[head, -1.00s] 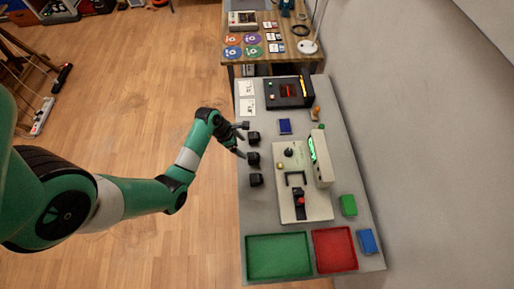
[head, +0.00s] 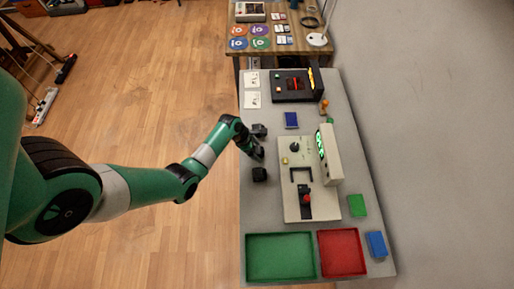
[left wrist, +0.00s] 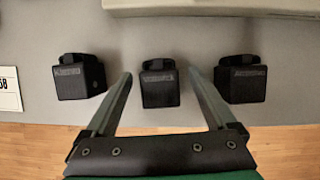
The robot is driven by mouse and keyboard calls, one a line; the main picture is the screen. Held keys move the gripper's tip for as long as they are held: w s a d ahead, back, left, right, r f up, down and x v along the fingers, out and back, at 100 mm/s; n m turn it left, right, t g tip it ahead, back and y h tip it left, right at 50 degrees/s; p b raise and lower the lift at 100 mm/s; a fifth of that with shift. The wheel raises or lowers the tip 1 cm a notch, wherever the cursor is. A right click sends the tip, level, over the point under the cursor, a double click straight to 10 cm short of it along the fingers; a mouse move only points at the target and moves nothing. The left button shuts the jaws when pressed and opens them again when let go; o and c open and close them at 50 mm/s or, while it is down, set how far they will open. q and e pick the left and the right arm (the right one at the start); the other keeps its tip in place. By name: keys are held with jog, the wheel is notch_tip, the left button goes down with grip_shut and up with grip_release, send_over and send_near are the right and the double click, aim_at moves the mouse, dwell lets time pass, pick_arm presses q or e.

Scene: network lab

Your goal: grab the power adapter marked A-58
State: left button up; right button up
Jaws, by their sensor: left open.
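Three black power adapters stand in a row along the near side of the grey bench. In the left wrist view they are the left adapter (left wrist: 78,78), the middle adapter (left wrist: 160,84) and the right adapter (left wrist: 241,80). Their faces carry small markings that I cannot read. My left gripper (left wrist: 160,74) is open, with its fingers on either side of the middle adapter; contact is not clear. In the head view the left gripper (head: 257,152) mostly hides the middle one, between the far adapter (head: 259,130) and the near adapter (head: 259,174). My right gripper is not in view.
A beige console (head: 297,155) with a joystick and screen stands right of the adapters. A green tray (head: 280,278) and a red tray (head: 341,274) lie at the bench's near end. White sheets (head: 252,101) lie beyond the row; one shows partly in the left wrist view (left wrist: 9,98).

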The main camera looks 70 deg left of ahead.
aim_at(260, 150)
pick_arm(q)
jog(key=shift+r, duration=0.1)
grip_shut()
dwell(0.3)
jog(key=shift+r+p, duration=0.35)
jog(key=shift+r, duration=0.3)
jog(key=p+v, duration=0.2)
jog(key=v, duration=0.1)
jog(key=shift+w+d+r, duration=0.15)
jog(key=shift+w+d, duration=0.05)
jog(key=shift+w, duration=0.1)
jog(key=s+d+r+p, duration=0.1)
jog(key=s+r+p, duration=0.1)
jog(key=s+r, duration=0.2)
jog(key=s+d+r+p, duration=0.2)
jog(key=s+r+p, duration=0.1)
jog(key=s, duration=0.6)
jog(key=shift+d+r, duration=0.25)
jog(key=shift+r, duration=0.55)
